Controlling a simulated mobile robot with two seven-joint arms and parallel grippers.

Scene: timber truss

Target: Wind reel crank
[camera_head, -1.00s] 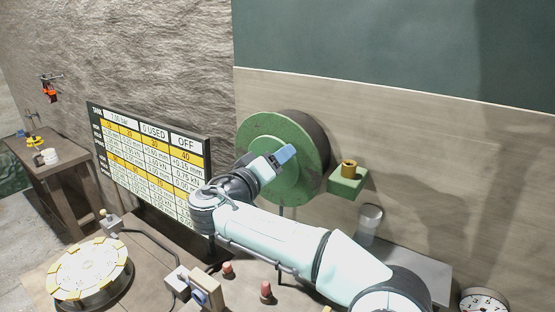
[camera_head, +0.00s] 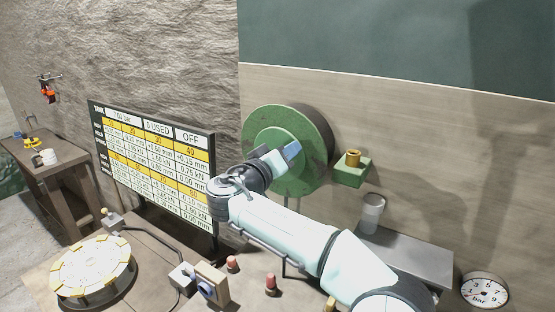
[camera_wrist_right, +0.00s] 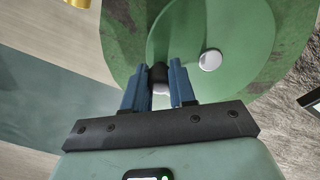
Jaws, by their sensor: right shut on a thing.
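The green reel (camera_head: 305,140) is mounted on the wall behind the bench, with a lighter green disc on its face; it also fills the upper part of the right wrist view (camera_wrist_right: 285,30). My right gripper (camera_head: 291,152) is at the front of the reel. In the right wrist view its two blue fingers (camera_wrist_right: 160,88) are shut around a small dark and pale crank handle (camera_wrist_right: 158,74) by the disc. A silvery round hub (camera_wrist_right: 210,60) sits right of the fingers. The wrist hides part of the reel in the head view. My left gripper is not in view.
A display board (camera_head: 155,160) stands left of the reel. A green bracket with a brass piece (camera_head: 352,168) is right of it. A round dial with yellow marks (camera_head: 92,270), a switch box (camera_head: 211,283), red knobs (camera_head: 271,284), a glass jar (camera_head: 372,212) and a gauge (camera_head: 484,290) are around the bench.

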